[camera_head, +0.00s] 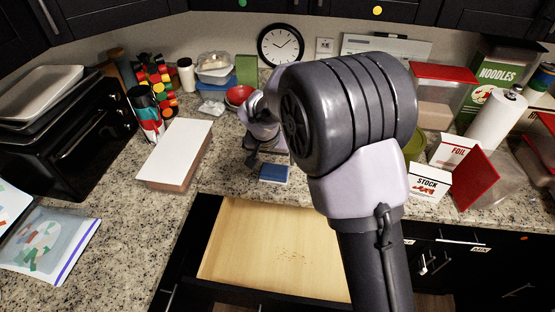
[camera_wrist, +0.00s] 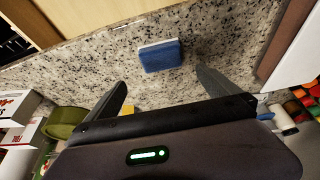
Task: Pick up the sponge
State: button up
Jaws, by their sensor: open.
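The sponge (camera_head: 274,173) is a small blue block with a pale layer, lying on the granite counter near its front edge, just behind the open drawer. In the wrist view the sponge (camera_wrist: 160,56) lies beyond my fingertips, between their lines. My gripper (camera_wrist: 160,85) is open, with one dark finger on each side and nothing between them. It is apart from the sponge. In the head view my arm hides most of the gripper and part of the counter behind it.
An empty wooden drawer (camera_head: 265,250) stands open below the counter edge. A white-topped box (camera_head: 180,150) stands left of the sponge. A red bowl (camera_head: 238,95) is behind it. A stock box (camera_head: 429,184) and a foil box (camera_head: 454,152) stand right. Bare counter surrounds the sponge.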

aim_at(274, 170)
jog(key=b+x, duration=0.1)
jog(key=x, duration=1.2)
jog(key=shift+w+a+r+b, duration=0.1)
jog(key=shift+a+b, duration=0.05)
jog(key=shift+b, duration=0.25)
jog(key=shift+r, duration=0.1)
jog(key=c, duration=1.2)
jog(key=shift+o, duration=0.2)
jog(key=shift+r+p, duration=0.6)
jog(key=shift+r, duration=1.3)
jog(key=s+a+r+b, duration=0.1)
jog(key=s+b, duration=0.2)
jog(key=s, duration=1.3)
jog(key=shift+a, duration=0.15)
